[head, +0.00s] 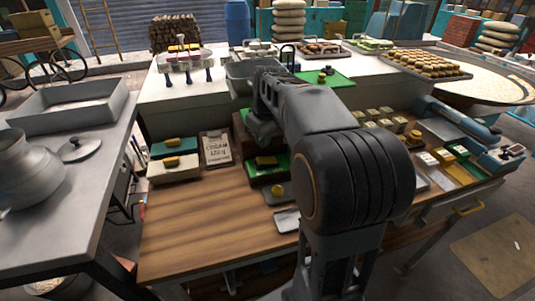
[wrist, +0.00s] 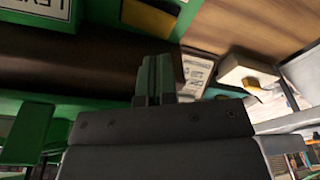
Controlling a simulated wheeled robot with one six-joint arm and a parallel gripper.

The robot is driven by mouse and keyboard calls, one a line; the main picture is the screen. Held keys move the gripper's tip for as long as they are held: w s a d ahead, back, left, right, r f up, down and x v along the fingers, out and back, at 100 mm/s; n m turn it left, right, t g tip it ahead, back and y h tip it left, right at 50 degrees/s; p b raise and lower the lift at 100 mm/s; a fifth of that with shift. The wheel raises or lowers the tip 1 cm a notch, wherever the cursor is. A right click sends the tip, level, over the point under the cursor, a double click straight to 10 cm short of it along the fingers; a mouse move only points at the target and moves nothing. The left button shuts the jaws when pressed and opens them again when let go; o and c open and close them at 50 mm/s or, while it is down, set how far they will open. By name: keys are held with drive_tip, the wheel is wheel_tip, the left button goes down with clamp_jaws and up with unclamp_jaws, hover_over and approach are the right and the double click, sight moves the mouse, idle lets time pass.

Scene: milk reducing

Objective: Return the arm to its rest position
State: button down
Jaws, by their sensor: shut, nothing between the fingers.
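My arm reaches forward over the wooden table (head: 195,230) in the head view, its far end hanging down near the table's back edge. My gripper's fingers (wrist: 155,76) show in the wrist view, together and empty. In the head view, the arm's dark links make the fingertips hard to pick out. Beyond the fingers, the wrist view shows a dark brown surface (wrist: 75,62) and green parts. I cannot tell whether the fingers touch anything.
Boxes with yellow items, including a green-topped one (head: 175,148), and a lettered board (head: 216,148) stand left of the arm. A blue device (head: 497,158) and small blocks are at right. A pot (head: 30,170) stands on the left counter. The table's front left is clear.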

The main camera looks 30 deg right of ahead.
drive_tip(key=shift+r+p, duration=0.35)
drive_tip(key=shift+r, duration=0.35)
drive_tip(key=shift+w+d+f+m, duration=0.1)
drive_tip(key=shift+f+m, duration=0.25)
drive_tip(key=shift+m, duration=0.35)
drive_tip(key=s+f, duration=0.1)
drive_tip(key=s+a+f+m, duration=0.1)
drive_tip(key=s+f+m, duration=0.1)
drive_tip(key=shift+s+a+f, duration=0.3)
drive_tip(key=shift+s, duration=0.05)
drive_tip(key=shift+m+t+h, duration=0.3)
drive_tip(key=shift+t, duration=0.5)
drive_tip(key=s+a, duration=0.2)
drive_tip(key=s, duration=0.2)
drive_tip(key=s+a+f+p, duration=0.1)
drive_tip(key=s+a, duration=0.2)
drive_tip(key=s, duration=0.1)
drive_tip(key=s+a+f, duration=0.1)
drive_tip(key=s+a, duration=0.1)
drive_tip(key=s, duration=0.2)
drive_tip(key=shift+s+a+f, duration=0.15)
drive_tip(key=shift+s+a, duration=0.1)
drive_tip(key=shift+a, duration=0.1)
drive_tip(key=shift+a+r, duration=0.3)
drive_tip(key=shift+r, duration=0.1)
drive_tip(key=shift+d, duration=0.1)
